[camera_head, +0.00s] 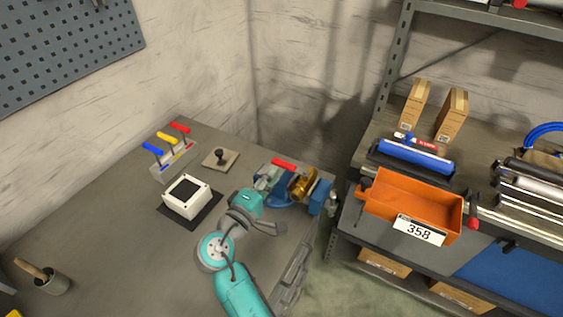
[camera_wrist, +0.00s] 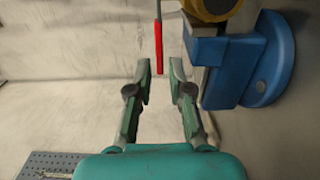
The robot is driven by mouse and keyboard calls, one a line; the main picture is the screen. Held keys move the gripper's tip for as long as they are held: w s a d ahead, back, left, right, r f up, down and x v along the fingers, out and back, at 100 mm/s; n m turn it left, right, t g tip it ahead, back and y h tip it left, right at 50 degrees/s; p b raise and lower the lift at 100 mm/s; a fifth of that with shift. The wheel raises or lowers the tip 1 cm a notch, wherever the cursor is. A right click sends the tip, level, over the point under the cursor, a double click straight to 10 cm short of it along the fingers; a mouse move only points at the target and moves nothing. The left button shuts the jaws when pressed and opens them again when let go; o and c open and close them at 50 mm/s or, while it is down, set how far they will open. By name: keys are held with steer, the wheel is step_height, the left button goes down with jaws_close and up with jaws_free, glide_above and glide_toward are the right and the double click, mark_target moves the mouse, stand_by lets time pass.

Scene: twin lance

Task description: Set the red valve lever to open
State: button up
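The red valve lever (camera_head: 284,164) sits beside a brass-coloured valve body (camera_head: 303,184) held at the blue vise (camera_head: 318,197) on the workbench. In the wrist view the lever (camera_wrist: 158,42) is a thin red bar on a grey stem, beside the yellow body (camera_wrist: 212,6) and the blue vise (camera_wrist: 268,60). My gripper (camera_wrist: 160,74) is open. The lever's lower end lies in line with the gap between the fingertips; contact is not visible. In the head view my gripper (camera_head: 266,176) is just left of the valve, its fingers partly hidden.
A panel with blue, yellow and red handles (camera_head: 172,160), a plate with a black knob (camera_head: 220,158) and a white box (camera_head: 187,195) stand left of my arm. A shelf with an orange bin (camera_head: 410,205) is at right.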

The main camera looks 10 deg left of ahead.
mark_target(280, 166)
steer(key=shift+x, duration=2.75)
jaws_close()
